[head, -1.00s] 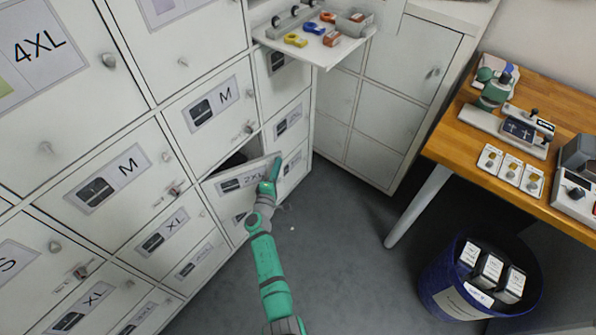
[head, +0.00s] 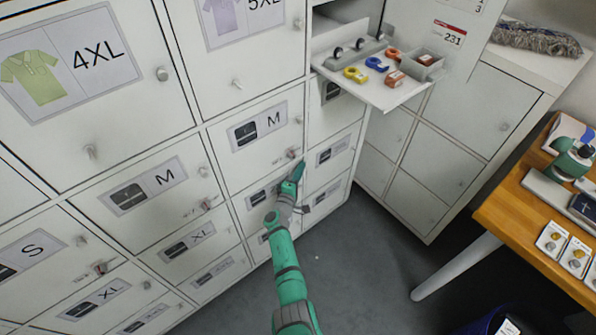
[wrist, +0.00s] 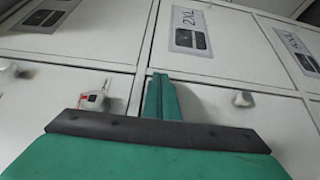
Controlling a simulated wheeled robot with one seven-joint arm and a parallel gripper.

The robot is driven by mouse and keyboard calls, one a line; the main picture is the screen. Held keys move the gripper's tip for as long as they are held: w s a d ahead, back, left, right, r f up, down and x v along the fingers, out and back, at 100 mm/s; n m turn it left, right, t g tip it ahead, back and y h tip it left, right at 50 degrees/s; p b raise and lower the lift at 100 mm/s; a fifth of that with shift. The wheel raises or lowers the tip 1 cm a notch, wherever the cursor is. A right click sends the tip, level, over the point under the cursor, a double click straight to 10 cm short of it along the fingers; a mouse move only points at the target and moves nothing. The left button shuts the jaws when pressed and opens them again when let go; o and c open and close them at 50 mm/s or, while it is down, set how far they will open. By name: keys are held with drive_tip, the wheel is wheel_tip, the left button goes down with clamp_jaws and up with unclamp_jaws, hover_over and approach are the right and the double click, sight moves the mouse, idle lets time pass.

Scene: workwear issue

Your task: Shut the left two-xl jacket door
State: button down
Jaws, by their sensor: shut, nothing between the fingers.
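The left 2XL jacket door (head: 258,197) is below the M door with the red-marked lock, in the head view. It now looks flush or nearly flush with its neighbours; a small remaining gap cannot be ruled out. My gripper (head: 298,171) is shut and empty at the door's upper right corner, hiding part of it. In the wrist view my closed fingers (wrist: 161,96) lie at the corner by the column seam. A strip of the left door (wrist: 208,104) with its knob (wrist: 243,98) shows there. The right column's 2XL door (wrist: 218,55) looks shut.
A pull-out shelf (head: 385,98) with tape dispensers juts out above and to the right of my gripper. The M door's lock knob (head: 291,152) is just above my fingers. A wooden table (head: 515,205) stands at the right. Grey floor (head: 365,270) lies clear between.

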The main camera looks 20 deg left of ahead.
drive_tip(key=shift+w, duration=0.25)
drive_tip(key=shift+r, duration=0.15)
drive_tip(key=s+d, duration=0.7)
drive_tip(key=d, duration=0.5)
drive_tip(key=shift+f, duration=0.2)
drive_tip(key=shift+s+d, duration=0.1)
